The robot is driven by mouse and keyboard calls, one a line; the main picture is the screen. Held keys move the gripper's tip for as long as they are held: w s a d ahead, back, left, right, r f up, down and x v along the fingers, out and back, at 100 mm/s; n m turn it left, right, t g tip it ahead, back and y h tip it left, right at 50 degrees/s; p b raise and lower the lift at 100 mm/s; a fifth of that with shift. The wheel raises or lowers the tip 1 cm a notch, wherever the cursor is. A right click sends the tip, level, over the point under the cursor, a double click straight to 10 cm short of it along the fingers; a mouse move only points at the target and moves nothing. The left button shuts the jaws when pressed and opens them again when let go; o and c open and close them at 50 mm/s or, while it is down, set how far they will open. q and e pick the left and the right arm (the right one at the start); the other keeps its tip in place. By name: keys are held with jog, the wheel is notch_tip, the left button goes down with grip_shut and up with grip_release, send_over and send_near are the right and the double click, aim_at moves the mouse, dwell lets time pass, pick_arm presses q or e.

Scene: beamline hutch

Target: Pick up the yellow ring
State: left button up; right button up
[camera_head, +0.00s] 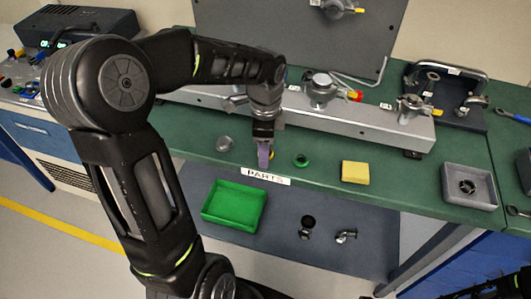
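A small yellow ring (271,155) lies on the green bench, mostly hidden behind my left gripper. Only a bit of yellow shows at the right side of the fingers. My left gripper (264,157) points down at the bench, with its fingertips right at the ring. I see the fingers edge-on, so I cannot tell whether they are open or shut, or whether they touch the ring. My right gripper is not in view; only dark arm parts show at the bottom right.
A green ring (301,160) and a yellow block (355,172) lie to the right, a grey disc (225,143) to the left. A metal rail (375,124) runs behind. A grey tray (478,200) stands far right. A green tray (217,216) sits on the lower shelf.

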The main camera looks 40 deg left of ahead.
pick_arm(q)
grip_shut()
dwell(0.4)
notch_tip(320, 180, up, 10)
jog(key=shift+b, duration=0.35)
dwell(0.7)
